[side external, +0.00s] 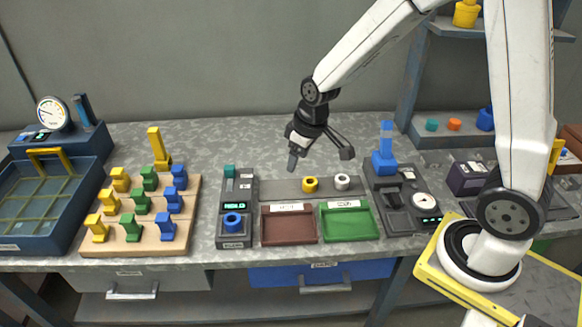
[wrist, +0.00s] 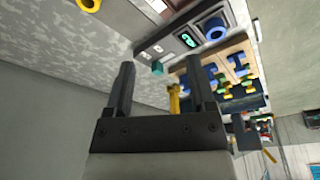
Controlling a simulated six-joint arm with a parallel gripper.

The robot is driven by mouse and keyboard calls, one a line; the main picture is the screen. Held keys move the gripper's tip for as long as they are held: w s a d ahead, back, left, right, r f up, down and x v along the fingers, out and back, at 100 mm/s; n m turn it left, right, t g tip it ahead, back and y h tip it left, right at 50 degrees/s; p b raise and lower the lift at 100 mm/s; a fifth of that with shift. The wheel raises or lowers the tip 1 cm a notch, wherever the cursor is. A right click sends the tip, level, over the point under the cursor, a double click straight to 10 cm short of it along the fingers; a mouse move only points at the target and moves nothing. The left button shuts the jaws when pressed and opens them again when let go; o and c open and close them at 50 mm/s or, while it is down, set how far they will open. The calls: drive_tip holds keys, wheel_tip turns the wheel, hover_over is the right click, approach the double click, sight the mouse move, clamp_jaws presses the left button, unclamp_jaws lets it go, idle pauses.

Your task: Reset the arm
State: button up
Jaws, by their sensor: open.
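My gripper (side external: 320,156) hangs above the back middle of the grey workbench (side external: 240,135), with its fingers spread and nothing between them. In the wrist view my gripper (wrist: 160,95) shows two dark fingers apart, with the bench tilted behind them. My white arm reaches in from its base at the right. The gripper is clear of all the objects in the side view.
A wooden board (side external: 148,243) with several coloured pieces stands left. A blue basket (side external: 30,235) is at far left. A red tray (side external: 288,228) and a green tray (side external: 350,222) lie in front, with a yellow ring (side external: 310,184) and white ring (side external: 342,182) behind. A shelf stands back right.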

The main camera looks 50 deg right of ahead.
drive_tip(key=s+m, duration=0.2)
drive_tip(key=s, duration=0.9)
drive_tip(key=shift+h, duration=0.3)
